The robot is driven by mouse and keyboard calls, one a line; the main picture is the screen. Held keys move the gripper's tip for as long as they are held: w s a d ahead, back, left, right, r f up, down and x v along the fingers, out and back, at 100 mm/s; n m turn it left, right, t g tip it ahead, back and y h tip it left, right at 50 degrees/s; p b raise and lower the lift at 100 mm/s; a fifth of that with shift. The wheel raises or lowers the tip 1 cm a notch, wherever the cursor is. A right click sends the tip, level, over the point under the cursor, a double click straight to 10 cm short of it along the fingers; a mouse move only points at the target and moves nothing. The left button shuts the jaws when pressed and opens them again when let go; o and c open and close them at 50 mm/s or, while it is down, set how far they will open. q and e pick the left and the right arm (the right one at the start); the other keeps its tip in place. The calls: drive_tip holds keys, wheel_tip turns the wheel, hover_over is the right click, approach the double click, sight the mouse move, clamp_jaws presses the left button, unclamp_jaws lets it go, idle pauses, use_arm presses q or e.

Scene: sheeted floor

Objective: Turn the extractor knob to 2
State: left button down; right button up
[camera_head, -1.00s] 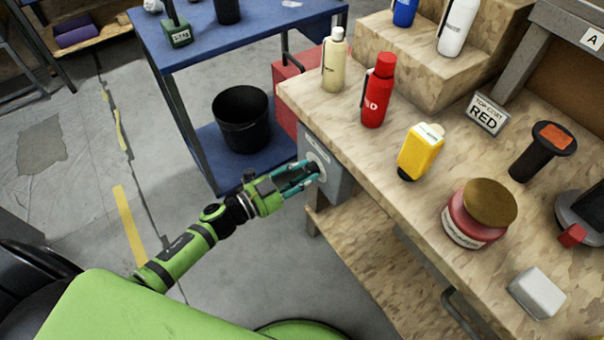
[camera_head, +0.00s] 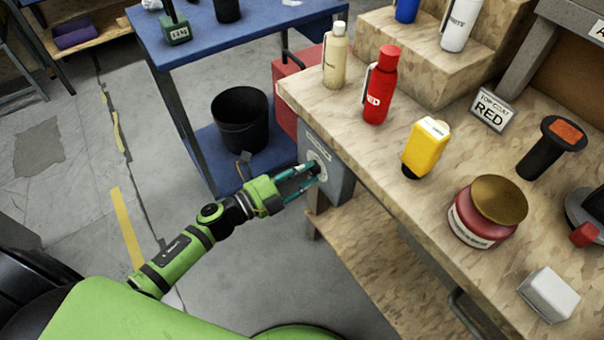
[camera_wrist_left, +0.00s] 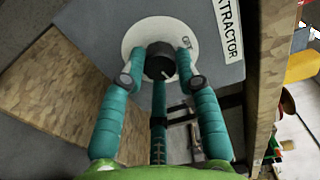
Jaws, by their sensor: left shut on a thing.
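The extractor knob (camera_wrist_left: 160,62) is a small black cylinder on a round white dial plate (camera_wrist_left: 140,30), fixed to a grey control box (camera_head: 338,182) at the end of the workbench. A label reading "EXTRACTOR" (camera_wrist_left: 230,25) is beside the dial in the left wrist view. My left gripper (camera_head: 312,179) has its teal fingers around the knob and is shut on it. A light pointer mark shows on the knob's face; the number it points to cannot be read. My right gripper is not in view.
The wooden workbench (camera_head: 400,200) overhangs the box and carries a red bottle (camera_head: 379,88), a yellow bottle (camera_head: 425,146) and a red jar (camera_head: 487,212). A blue cart (camera_head: 200,52) with a black bin (camera_head: 240,122) stands behind my left arm. The floor left of it is open.

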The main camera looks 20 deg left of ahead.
use_arm(q)
drive_tip(key=shift+s+d+m, duration=0.1)
drive_tip(key=shift+d+m, duration=0.15)
drive_tip(key=shift+m, duration=0.05)
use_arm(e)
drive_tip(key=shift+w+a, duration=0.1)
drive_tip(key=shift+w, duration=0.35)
use_arm(q)
drive_tip(key=c, duration=0.9)
unclamp_jaws()
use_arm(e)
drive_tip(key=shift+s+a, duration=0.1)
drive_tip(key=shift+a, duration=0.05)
use_arm(q)
drive_tip(key=shift+s+a, duration=0.3)
drive_tip(key=shift+a, duration=0.05)
drive_tip(key=v, duration=1.1)
